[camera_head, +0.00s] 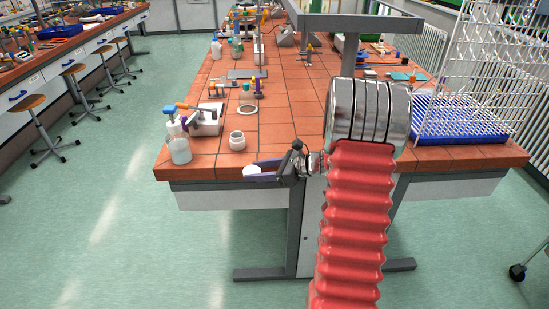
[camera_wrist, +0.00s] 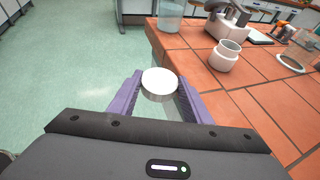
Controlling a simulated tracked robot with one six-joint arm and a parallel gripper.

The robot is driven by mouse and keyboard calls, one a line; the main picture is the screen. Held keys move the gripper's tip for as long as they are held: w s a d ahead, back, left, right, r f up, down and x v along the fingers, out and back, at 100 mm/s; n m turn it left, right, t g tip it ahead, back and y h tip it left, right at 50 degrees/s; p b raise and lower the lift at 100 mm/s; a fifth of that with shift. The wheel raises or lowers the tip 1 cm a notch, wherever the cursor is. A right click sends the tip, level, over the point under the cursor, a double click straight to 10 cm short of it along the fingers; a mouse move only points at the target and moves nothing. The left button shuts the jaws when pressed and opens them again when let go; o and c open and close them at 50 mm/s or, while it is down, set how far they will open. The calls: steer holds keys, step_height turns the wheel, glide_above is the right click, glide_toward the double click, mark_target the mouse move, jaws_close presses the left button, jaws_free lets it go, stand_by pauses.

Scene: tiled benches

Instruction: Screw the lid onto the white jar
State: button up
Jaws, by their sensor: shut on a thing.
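The white jar (camera_head: 237,141) stands upright and open-topped on the tiled bench near its front edge. It also shows in the wrist view (camera_wrist: 225,56), to the right of and beyond my gripper. My gripper (camera_head: 252,170) has purple fingers and is just off the bench's front edge, in front of the jar. In the wrist view, my gripper (camera_wrist: 157,90) is shut on the round white lid (camera_wrist: 159,82), which sits flat between the fingertips. The lid (camera_head: 252,170) is apart from the jar.
A white wire rack (camera_head: 480,75) and blue tray (camera_head: 462,122) stand at the right. Bare tiles lie right of the jar.

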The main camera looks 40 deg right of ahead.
steer(key=a+f+n+g+y, duration=0.1)
steer(key=a+f, duration=0.2)
steer(key=a, duration=0.5)
steer(key=s+a+f+n+g+y, duration=0.1)
steer(key=a+f, duration=0.2)
steer(key=a, duration=0.5)
steer(key=s+a+f+n+g+y, duration=0.1)
steer(key=a+f+n, duration=0.1)
steer(key=a, duration=0.7)
steer(key=shift+f+g, duration=0.3)
steer(key=shift+f, duration=0.6)
steer(key=shift+d, duration=0.15)
